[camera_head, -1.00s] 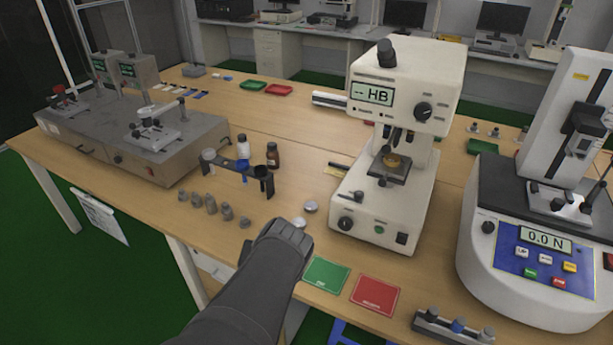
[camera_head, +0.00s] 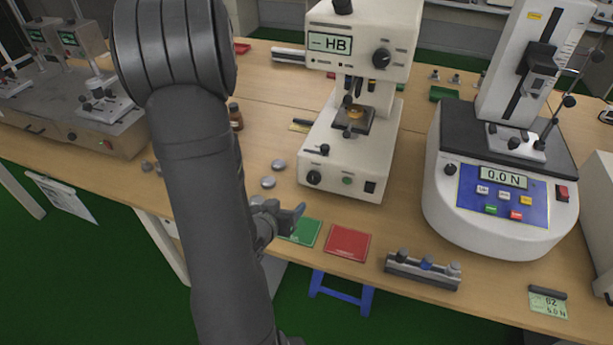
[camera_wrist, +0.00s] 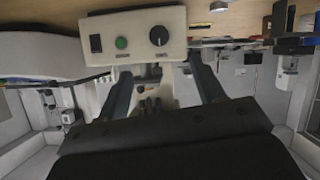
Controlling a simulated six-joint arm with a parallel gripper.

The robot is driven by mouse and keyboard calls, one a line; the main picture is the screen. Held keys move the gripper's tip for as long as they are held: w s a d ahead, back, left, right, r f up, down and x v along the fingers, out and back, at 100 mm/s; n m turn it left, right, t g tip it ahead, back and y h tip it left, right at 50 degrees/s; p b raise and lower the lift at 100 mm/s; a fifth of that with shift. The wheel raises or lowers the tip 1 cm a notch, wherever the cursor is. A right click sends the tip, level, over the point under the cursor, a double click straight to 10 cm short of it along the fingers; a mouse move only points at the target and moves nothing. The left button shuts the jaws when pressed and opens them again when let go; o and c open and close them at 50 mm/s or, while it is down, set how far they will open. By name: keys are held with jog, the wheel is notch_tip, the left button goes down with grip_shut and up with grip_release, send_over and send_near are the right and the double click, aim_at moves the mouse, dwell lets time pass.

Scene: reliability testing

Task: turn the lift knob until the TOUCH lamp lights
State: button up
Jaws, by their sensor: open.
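The white hardness tester with an "HB" display (camera_head: 330,43) stands at the middle of the bench. A black dial (camera_head: 314,178) is on its base front; it also shows in the wrist view (camera_wrist: 159,36). Another black knob (camera_head: 381,58) is on its head. Labels are too small to read, so I cannot tell which is the lift knob. Tiny dark indicators (camera_head: 340,64) lie under the display; none looks lit. My gripper (camera_head: 288,210) is in front of and below the base, apart from it. In the wrist view my gripper (camera_wrist: 160,68) is open and empty, its fingers spread.
A green mat (camera_head: 303,232) and red mat (camera_head: 347,243) lie in front of the tester. Small metal discs (camera_head: 268,182) lie left of its base. A force tester (camera_head: 505,190) stands at right. A block rack (camera_head: 423,270) sits near the front edge.

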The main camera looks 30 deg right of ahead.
send_near(313, 180)
jog(key=shift+h, duration=0.4)
jog(key=x, duration=0.8)
jog(key=shift+w+f, duration=0.35)
jog(key=shift+f, duration=0.1)
jog(key=shift+c, duration=0.2)
jog(key=shift+t, duration=0.3)
jog(key=c, duration=0.9)
